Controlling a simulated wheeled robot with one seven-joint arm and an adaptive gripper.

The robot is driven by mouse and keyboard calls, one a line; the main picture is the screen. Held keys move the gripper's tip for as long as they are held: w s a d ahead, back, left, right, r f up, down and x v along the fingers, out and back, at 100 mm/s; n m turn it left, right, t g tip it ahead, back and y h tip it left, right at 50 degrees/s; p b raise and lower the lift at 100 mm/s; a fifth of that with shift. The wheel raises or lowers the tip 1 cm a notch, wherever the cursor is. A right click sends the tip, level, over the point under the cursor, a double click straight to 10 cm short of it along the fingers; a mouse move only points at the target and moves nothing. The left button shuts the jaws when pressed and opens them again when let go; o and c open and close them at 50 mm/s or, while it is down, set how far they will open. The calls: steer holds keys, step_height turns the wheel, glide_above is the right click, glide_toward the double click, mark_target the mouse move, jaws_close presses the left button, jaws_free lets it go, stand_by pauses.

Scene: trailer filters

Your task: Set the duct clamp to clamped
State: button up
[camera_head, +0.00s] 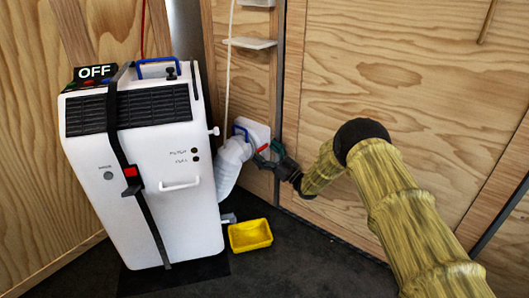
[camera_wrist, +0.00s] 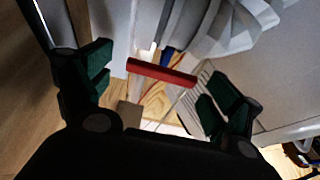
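The duct clamp's red lever (camera_head: 262,149) shows at the wall end of the white duct, close to my gripper (camera_head: 270,154). In the wrist view the red lever (camera_wrist: 162,73) is a short bar lying between my gripper's (camera_wrist: 158,84) dark green finger pads. The pads are apart, with clear gaps to the bar. A blue part (camera_head: 240,130) of the clamp shows at the duct end in the head view. The ribbed white duct (camera_head: 231,163) also shows in the wrist view (camera_wrist: 215,25). My fingers hide part of the clamp in the head view.
A white machine (camera_head: 165,215) with an OFF sign (camera_head: 95,72) stands left of the duct. A yellow tray (camera_head: 250,235) sits on the dark floor below. A white wall plate (camera_head: 258,131) and small shelf (camera_head: 250,43) are on the wooden wall.

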steer(key=v, duration=1.2)
steer(key=shift+d+r, duration=0.1)
stand_by(0.4)
